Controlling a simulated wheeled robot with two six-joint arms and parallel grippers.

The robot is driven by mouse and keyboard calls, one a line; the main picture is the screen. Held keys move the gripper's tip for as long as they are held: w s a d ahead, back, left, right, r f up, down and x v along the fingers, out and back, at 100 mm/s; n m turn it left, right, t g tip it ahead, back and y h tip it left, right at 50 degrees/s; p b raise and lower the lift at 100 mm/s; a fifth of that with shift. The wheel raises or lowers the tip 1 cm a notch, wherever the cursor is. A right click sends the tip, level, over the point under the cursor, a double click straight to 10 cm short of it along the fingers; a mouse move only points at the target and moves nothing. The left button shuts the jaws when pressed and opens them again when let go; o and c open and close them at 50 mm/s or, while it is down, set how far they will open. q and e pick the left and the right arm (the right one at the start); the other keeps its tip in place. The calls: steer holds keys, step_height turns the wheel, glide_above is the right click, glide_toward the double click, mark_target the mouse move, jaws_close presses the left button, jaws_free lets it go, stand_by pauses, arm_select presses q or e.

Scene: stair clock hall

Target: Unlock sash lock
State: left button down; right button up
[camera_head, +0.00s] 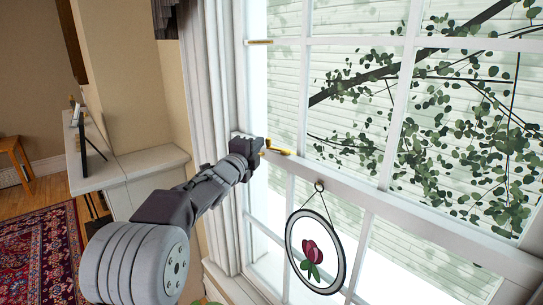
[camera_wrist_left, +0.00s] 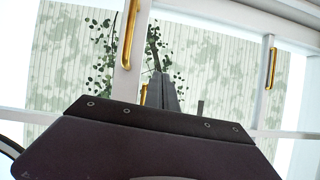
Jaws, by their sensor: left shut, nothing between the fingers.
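The window's brass sash lock (camera_head: 279,150) sits on the white meeting rail in the head view, with a lever-like part pointing right. My left gripper (camera_head: 264,146) reaches in from the left and is at the lock's left end. Its fingers are shut with nothing between them. The gripper hides part of the lock, and I cannot tell whether they touch. In the left wrist view the grey fingers (camera_wrist_left: 164,92) point up the picture, and a small brass piece (camera_wrist_left: 144,95) shows just left of them. My right gripper is not in view.
A round flower ornament (camera_head: 316,252) hangs from the rail, right of my left arm. The wrist view shows two long brass fittings, one upper left (camera_wrist_left: 130,35) and one right (camera_wrist_left: 271,68). A white ledge (camera_head: 150,163) and curtain stand left of the window.

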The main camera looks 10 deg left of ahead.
arm_select(q)
steer(key=shift+w+a+m+h+p, duration=0.2)
steer(key=shift+w+m+h+p, duration=0.5)
steer(key=shift+w+h+p, duration=0.4)
stand_by(0.7)
